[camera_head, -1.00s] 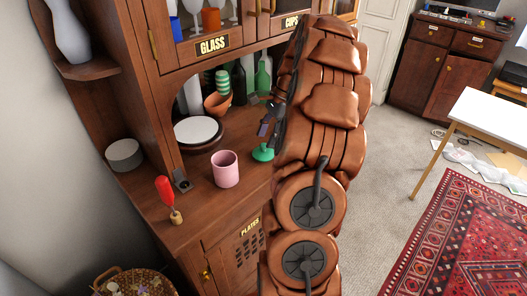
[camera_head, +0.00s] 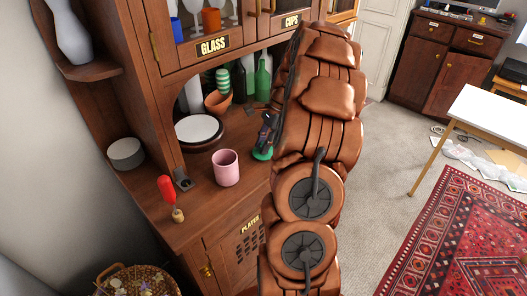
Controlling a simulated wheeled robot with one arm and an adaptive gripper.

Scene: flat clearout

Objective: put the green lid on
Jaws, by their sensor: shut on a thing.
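The green lid (camera_head: 262,154) is on the cabinet counter, to the right of the pink cup (camera_head: 225,168). My gripper (camera_head: 264,146) is low over it, with its dark fingers shut on the lid's upper part. My brown arm hides the right side of the gripper. Only the lid's lower green rim shows clearly; I cannot tell whether it still touches the counter. The pink cup stands upright with its open top showing.
A white-topped round board (camera_head: 198,130), a terracotta bowl (camera_head: 218,102) and green bottles (camera_head: 262,82) stand behind. A red-handled tool (camera_head: 169,196) stands near the front left edge. The counter (camera_head: 205,200) is bare around the cup.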

